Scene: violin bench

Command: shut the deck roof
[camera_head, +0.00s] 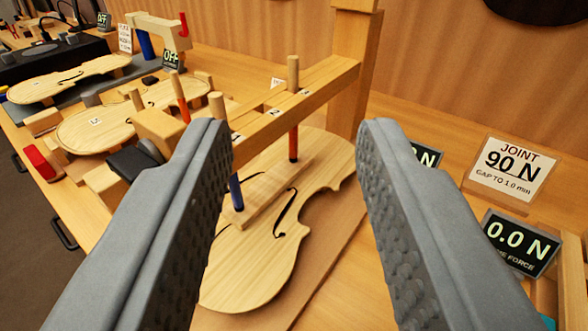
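A wooden beam with numbered places (318,86), which looks like the deck roof, runs from a tall wooden post (349,50) leftward over a violin plate (262,262). Its left end is partly hidden by my left finger. I cannot tell whether it is shut. Pegs stand up from the beam, with a red rod (293,144) and a blue rod (236,192) below it. A wooden strip (272,200) lies on the plate under the rods. My gripper (295,132) is open and empty, its fingers either side of the beam and plate in the picture.
A sign reading "JOINT 90 N" (508,167) and a display reading 0.0 N (515,243) stand at right. More violin plates (68,78) (120,118), a red-handled clamp (160,28) and wooden blocks are at left. The wooden wall (440,60) closes the back.

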